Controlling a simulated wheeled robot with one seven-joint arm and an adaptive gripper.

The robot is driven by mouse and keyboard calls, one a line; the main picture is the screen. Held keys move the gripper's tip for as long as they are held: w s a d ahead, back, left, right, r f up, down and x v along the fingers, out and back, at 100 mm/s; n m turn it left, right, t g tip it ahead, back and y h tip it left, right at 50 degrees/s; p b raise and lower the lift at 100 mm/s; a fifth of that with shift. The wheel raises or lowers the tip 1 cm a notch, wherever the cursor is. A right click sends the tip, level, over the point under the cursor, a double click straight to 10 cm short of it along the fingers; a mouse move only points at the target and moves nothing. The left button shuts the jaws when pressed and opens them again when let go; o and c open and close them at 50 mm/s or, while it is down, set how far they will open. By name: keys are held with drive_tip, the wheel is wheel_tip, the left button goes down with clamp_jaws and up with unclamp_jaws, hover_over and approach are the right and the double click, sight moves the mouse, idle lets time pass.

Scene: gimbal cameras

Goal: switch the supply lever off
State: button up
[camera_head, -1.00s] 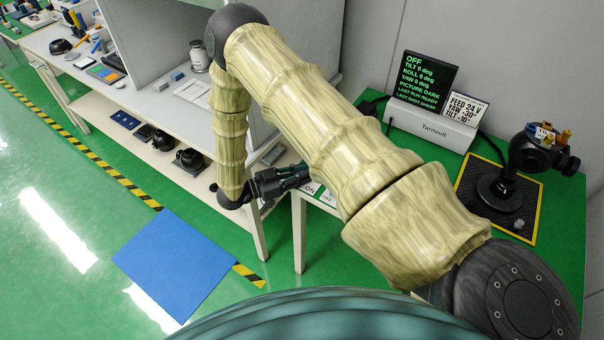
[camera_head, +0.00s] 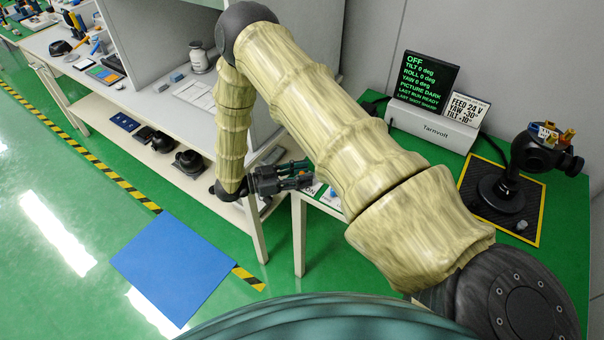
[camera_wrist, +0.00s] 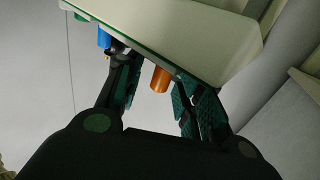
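My gripper (camera_head: 306,174) is beside the left edge of the green bench, by a white label partly hidden by the fingers and arm. In the wrist view my gripper (camera_wrist: 150,82) is open, with a gap between its dark green fingers. An orange cylinder (camera_wrist: 160,79) shows in that gap, apart from the left finger. A blue cylinder (camera_wrist: 104,38) is beyond the left finger. I cannot tell whether either is part of the supply lever, and no lever is clearly visible in the head view.
A Tarnvolt unit (camera_head: 431,126) with a screen (camera_head: 426,82) reading OFF stands at the back of the green bench (camera_head: 447,157). A camera gimbal (camera_head: 508,185) stands on a yellow-edged mat at right. A white shelf bench (camera_head: 160,98) is at left.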

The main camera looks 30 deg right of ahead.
drive_tip(key=v, duration=1.2)
idle(0.4)
